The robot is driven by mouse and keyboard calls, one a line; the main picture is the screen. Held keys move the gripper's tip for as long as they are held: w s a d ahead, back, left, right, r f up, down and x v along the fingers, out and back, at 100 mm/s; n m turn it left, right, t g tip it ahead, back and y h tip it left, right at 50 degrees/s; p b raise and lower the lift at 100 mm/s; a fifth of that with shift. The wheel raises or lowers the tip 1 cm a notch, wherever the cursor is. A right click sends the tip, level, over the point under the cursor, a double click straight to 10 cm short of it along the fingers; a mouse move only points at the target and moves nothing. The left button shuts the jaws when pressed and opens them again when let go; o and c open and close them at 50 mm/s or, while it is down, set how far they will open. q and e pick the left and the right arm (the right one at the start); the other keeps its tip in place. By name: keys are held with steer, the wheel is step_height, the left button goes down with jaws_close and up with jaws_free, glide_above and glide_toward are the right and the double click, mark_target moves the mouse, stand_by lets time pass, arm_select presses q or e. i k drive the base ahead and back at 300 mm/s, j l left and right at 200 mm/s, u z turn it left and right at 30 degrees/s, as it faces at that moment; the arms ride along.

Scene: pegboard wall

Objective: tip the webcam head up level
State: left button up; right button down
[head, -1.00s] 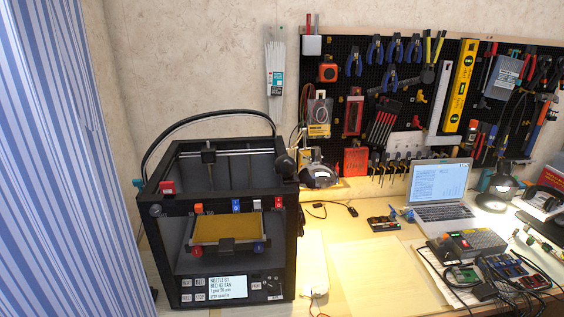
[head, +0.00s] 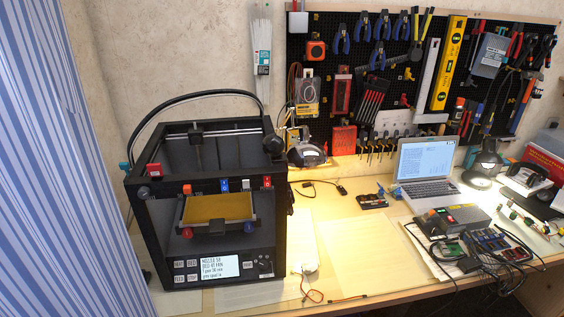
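A small black rounded piece (head: 273,143) at the upper right front corner of the printer looks like the webcam head. It is dark against the dark frame, and its tilt is too small to tell. The black 3D printer (head: 277,205) stands at the left of the bench, with an open frame, an orange-yellow bed (head: 217,207) and a lit screen (head: 220,266). Neither of my grippers is in view.
A blue striped curtain (head: 60,160) hangs close to the printer's left. A black cable arches over the printer. Tools hang on the pegboard (head: 380,95) behind. A laptop (head: 425,165), a lamp (head: 485,165) and electronics stand to the right. Thin red wires lie on the bench in front.

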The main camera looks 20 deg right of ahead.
mark_target(273, 146)
steer(key=l+u, duration=0.4)
steer(key=k+l+u, duration=0.15)
steer(key=l+u, duration=0.25)
